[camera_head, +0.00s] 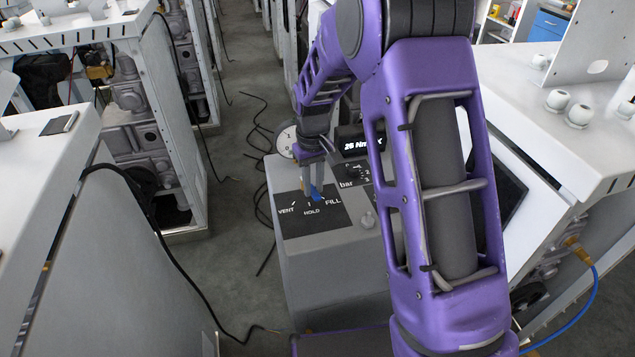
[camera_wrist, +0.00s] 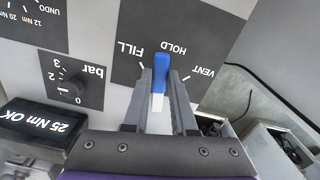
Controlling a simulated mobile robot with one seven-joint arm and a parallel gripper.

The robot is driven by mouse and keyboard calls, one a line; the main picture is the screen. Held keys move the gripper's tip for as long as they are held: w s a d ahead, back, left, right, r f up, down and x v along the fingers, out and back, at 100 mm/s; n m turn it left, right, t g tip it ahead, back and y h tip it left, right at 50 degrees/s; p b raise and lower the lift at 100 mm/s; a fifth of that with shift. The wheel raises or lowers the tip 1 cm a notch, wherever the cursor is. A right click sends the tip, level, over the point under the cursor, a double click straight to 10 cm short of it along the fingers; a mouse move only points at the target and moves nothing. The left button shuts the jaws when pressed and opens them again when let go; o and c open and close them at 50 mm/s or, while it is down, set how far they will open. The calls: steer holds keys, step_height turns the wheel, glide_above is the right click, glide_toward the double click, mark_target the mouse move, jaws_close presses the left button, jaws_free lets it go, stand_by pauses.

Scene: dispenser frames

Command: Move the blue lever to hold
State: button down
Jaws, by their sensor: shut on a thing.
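The blue lever (camera_head: 317,194) stands on a black label panel (camera_head: 297,226) marked VENT, HOLD and FILL, on top of a grey box. My gripper (camera_wrist: 163,84) is shut on the lever, one finger on each side. In the head view my gripper (camera_head: 314,186) reaches down onto the panel from above. The lever's pivot is hard to make out.
A bar dial (camera_wrist: 72,86) and a display reading 25 Nm OK (camera_wrist: 43,124) are beside the panel. A round gauge (camera_head: 287,141) stands behind. Grey cabinets (camera_head: 115,275) flank an aisle with dark cables on the floor (camera_head: 232,240).

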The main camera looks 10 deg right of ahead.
steer(key=shift+a+m, duration=0.5)
steer(key=shift+m, duration=0.5)
steer(key=c, duration=0.7)
jaws_free()
steer(key=shift+s, duration=0.1)
steer(key=shift+r, duration=0.1)
step_height(320, 180, up, 17)
steer(key=shift+r+p, duration=0.15)
steer(key=shift+p, duration=0.45)
